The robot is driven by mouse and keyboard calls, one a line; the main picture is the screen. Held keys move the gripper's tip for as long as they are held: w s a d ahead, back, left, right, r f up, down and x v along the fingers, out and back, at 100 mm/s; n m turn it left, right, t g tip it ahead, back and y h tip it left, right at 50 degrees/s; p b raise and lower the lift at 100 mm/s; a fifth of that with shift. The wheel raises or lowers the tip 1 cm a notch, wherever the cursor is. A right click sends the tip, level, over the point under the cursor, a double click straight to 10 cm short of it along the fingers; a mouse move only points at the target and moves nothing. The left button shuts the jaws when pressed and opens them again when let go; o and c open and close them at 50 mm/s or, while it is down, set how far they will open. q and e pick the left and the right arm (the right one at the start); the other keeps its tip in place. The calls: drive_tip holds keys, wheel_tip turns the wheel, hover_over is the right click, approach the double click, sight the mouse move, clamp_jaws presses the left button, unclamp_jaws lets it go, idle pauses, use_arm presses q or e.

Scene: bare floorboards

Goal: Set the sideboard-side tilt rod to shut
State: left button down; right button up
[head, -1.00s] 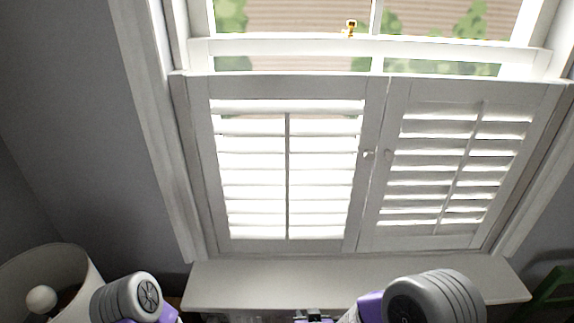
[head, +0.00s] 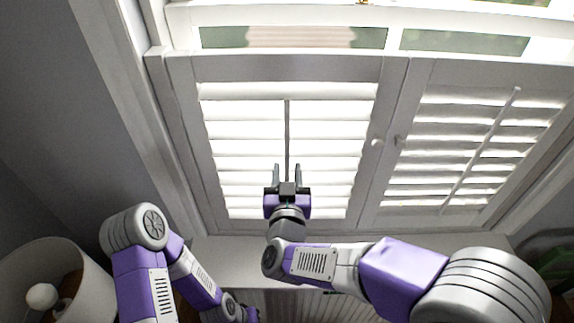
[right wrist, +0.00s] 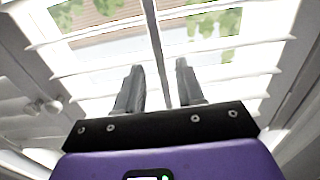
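My right gripper (head: 287,172) is open in front of the left panel's rod. In the right wrist view that rod (right wrist: 157,40) runs between the two open fingers (right wrist: 160,78); contact cannot be told. The left panel's slats are open, with the outdoors showing between them. My left arm hangs low at left; its gripper fingers are hidden.
A pale ledge (head: 225,247) runs below the shutters, over a ribbed front. A lamp with a round shade (head: 85,262) stands at lower left. A green chair (head: 552,255) is at the right edge. Small knobs (head: 377,142) sit where the panels meet. No sideboard is identifiable.

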sight(287, 149)
drive_tip(key=shift+w, duration=1)
drive_tip(key=shift+c, duration=0.4)
clamp_jaws()
wheel_tip(287, 149, up, 4)
drive_tip(key=p, duration=0.3)
drive_tip(key=shift+r, duration=0.15)
drive_tip(key=shift+o, duration=0.4)
unclamp_jaws()
